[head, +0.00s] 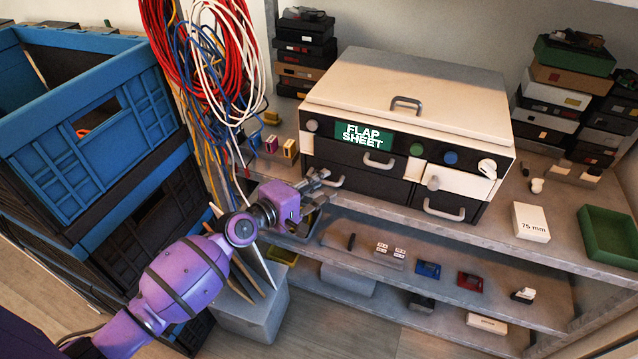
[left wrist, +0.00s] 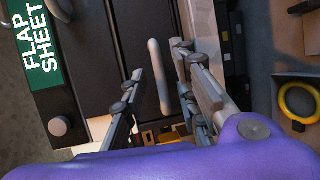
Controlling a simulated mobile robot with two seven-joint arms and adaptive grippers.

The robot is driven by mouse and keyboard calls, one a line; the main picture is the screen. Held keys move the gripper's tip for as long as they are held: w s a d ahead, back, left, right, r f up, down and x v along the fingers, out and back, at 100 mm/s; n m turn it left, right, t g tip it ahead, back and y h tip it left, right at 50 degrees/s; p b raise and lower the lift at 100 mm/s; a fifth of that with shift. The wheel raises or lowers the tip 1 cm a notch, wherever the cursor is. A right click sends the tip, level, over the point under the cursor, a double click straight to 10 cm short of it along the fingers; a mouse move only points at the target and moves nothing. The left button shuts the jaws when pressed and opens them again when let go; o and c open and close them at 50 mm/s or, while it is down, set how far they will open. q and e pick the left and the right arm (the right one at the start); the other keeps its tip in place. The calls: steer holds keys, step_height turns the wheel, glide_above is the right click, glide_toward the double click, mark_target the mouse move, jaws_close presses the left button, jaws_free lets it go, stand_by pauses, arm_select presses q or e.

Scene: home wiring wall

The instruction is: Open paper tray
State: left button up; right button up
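A printer-like machine with a cream lid (head: 420,80) and a dark front stands on the shelf, with a green "FLAP SHEET" label (head: 364,134). Its front has an upper left handle (head: 378,161), a lower left handle (head: 328,181) and a lower right drawer handle (head: 444,211). All front panels look closed; no panel is marked as the paper tray. My left gripper (head: 318,180) is at the lower left handle. In the left wrist view, its open fingers (left wrist: 160,68) stand on either side of that grey handle (left wrist: 155,75); contact is unclear. My right gripper is not in view.
Stacked blue and black crates (head: 85,130) stand at the left. Red, white and blue cables (head: 205,60) hang left of the machine. A "75 mm" box (head: 531,222) and a green tray (head: 610,235) lie on the right of the shelf. Small parts lie on the shelf below.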

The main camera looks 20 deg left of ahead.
arm_select(q)
jaws_close()
steer(key=shift+s, duration=0.1)
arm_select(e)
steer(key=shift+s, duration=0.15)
